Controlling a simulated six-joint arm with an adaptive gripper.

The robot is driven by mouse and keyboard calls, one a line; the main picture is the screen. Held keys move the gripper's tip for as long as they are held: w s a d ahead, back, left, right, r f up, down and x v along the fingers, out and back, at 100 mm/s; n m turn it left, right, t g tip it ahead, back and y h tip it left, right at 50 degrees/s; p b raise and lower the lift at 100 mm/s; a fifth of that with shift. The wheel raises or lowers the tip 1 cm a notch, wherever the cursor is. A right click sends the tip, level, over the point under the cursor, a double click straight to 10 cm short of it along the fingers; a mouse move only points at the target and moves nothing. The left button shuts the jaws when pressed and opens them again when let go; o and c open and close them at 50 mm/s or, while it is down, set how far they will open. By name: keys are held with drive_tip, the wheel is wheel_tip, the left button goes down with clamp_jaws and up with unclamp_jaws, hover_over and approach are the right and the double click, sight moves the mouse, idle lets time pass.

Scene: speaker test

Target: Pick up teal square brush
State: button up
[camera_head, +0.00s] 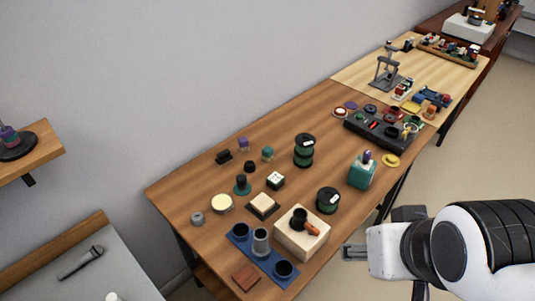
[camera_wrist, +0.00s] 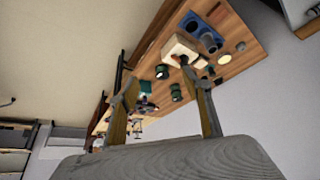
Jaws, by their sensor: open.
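A small teal piece (camera_head: 267,154) stands toward the back of the wooden table, near a similar purple piece (camera_head: 243,144) and a black one (camera_head: 224,157). It may be the teal square brush, but it is too small to tell its bristles. A larger teal box (camera_head: 361,174) with a purple-topped item in it stands near the table's front edge. My gripper (camera_head: 353,252) is off the table's front side, at the lower right, well apart from the teal piece. In the wrist view my gripper (camera_wrist: 158,76) has its two fingers spread with nothing between them.
Green spools (camera_head: 304,150) stand mid-table. A dark rack (camera_head: 375,138) lies farther right. The wall runs behind the table.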

drive_tip(key=w+d+r+t+h, duration=0.1)
drive_tip(key=w, duration=0.9)
drive_tip(key=w+d+r+t, duration=0.1)
drive_tip(key=w+d, duration=0.1)
drive_tip(key=w, duration=0.9)
drive_tip(key=n+t+y, duration=0.3)
drive_tip(key=n+y, duration=0.3)
drive_tip(key=y, duration=0.1)
hover_over(270, 153)
drive_tip(key=s+d, duration=0.4)
wheel_tip(270, 153, down, 22)
drive_tip(key=f, duration=0.1)
drive_tip(key=shift+n+y, duration=0.4)
drive_tip(key=shift+y, duration=0.2)
drive_tip(key=f, duration=0.2)
drive_tip(key=a+f, duration=0.1)
drive_tip(key=f, duration=0.1)
drive_tip(key=shift+a+f, duration=0.1)
drive_tip(key=shift+f, duration=0.7)
